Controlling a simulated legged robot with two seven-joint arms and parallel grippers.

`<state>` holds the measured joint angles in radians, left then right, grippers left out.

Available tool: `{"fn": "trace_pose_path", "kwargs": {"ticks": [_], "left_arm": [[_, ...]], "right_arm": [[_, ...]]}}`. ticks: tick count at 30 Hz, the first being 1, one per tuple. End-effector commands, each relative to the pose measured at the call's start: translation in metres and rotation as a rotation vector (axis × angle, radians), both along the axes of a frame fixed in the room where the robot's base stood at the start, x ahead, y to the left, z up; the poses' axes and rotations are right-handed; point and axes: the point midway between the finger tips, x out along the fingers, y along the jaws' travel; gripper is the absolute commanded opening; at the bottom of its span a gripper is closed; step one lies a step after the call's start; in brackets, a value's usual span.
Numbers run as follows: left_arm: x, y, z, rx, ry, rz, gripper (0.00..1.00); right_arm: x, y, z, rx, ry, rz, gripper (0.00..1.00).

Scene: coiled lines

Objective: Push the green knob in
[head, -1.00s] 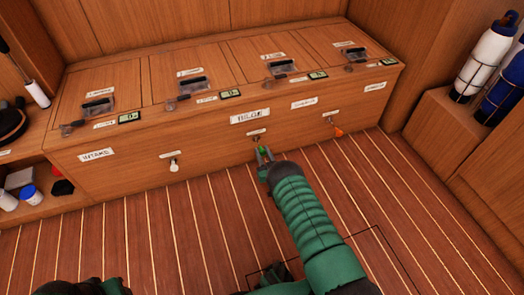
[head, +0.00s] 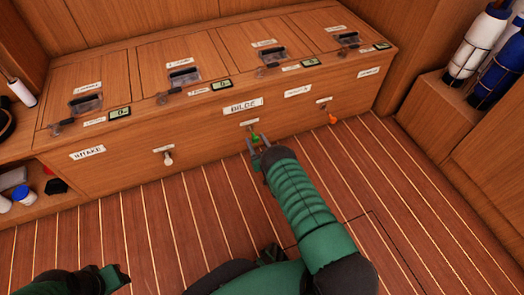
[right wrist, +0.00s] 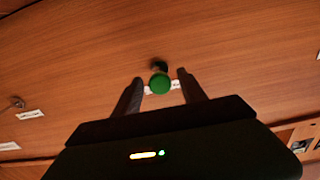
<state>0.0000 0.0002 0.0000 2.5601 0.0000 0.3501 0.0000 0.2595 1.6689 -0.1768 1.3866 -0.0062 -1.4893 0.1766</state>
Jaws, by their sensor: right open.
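The green knob (head: 255,137) sticks out from the front of the wooden bench, below the BILGE label (head: 243,106). My right gripper (head: 259,146) is open at the knob, with its arm reaching up from the bottom right. In the right wrist view the round green knob (right wrist: 160,84) lies between the two spread fingertips of the right gripper (right wrist: 160,77), with a gap visible on each side. Its dark stem shows behind it. My left gripper (head: 115,277) is partly in view at the bottom left, and its jaws cannot be made out.
An orange knob (head: 333,118) is to the right. Latched lids and small displays (head: 120,111) line the bench top. The striped floor (head: 110,225) in front is clear.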

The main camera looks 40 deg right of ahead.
Motion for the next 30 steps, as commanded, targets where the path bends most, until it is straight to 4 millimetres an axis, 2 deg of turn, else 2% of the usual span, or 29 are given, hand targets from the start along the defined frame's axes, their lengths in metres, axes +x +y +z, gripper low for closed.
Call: {"fn": "trace_pose_path", "kwargs": {"ticks": [1,6,12,15,21,30], "left_arm": [[0.0,0.0,0.013,0.0,0.0,0.0,0.36],[0.0,0.0,0.047,0.0,-0.001,0.0,0.36],[0.0,0.0,0.078,0.0,-0.001,0.0,0.36],[0.0,0.0,0.088,0.0,-0.001,0.0,0.36],[0.0,0.0,0.093,0.0,0.0,0.0,0.36],[0.0,0.0,0.093,0.0,0.0,0.0,0.36]], "right_arm": [[-0.009,0.002,0.006,0.001,0.005,-0.001,0.49],[-0.055,0.013,0.009,0.004,0.009,-0.002,0.49],[-0.112,0.026,0.006,0.003,0.009,-0.002,0.49],[-0.134,0.031,0.004,0.003,0.007,-0.002,0.49],[-0.155,0.037,0.0,0.002,0.004,-0.001,0.49],[-0.154,0.036,0.0,0.001,0.005,-0.001,0.49]]}}
